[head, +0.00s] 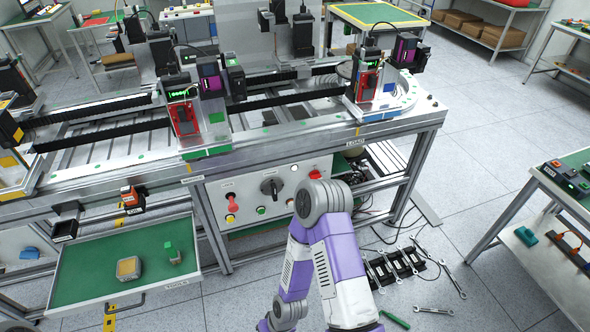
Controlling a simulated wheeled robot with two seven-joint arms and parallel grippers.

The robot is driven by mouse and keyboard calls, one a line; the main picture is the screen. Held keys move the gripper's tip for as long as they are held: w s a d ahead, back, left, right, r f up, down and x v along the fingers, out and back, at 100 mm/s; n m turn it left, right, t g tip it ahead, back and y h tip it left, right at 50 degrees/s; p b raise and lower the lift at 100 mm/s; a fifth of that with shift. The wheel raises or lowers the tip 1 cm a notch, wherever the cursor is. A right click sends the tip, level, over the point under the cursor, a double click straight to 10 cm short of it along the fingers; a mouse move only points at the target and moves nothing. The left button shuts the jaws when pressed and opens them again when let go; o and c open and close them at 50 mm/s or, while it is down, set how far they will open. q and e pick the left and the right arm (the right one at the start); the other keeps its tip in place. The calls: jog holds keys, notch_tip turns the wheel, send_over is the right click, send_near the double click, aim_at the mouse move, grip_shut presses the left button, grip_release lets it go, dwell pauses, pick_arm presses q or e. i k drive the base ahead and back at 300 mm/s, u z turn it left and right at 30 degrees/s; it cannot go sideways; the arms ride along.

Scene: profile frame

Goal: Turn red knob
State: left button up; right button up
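The white control panel (248,188) is on the front of the workbench frame, near the picture's middle. A red knob or handle (231,205) is on its left part. Another red knob (314,174) is on its right part, just above my arm's grey joint. A black rotary knob (270,187) sits between them. One purple-and-white arm of mine rises from the bottom edge, its bent grey joint in front of the panel's lower right. This arm covers part of the panel. Neither gripper shows.
A green-lined drawer (85,268) stands open at the lower left, holding a yellowish block (128,268) and a small green item (173,253). Wrenches and black parts lie on the floor at the lower right.

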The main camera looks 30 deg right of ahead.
aim_at(315, 175)
jog(key=z, duration=0.45)
jog(key=i, duration=0.85)
jog(key=z, duration=0.65)
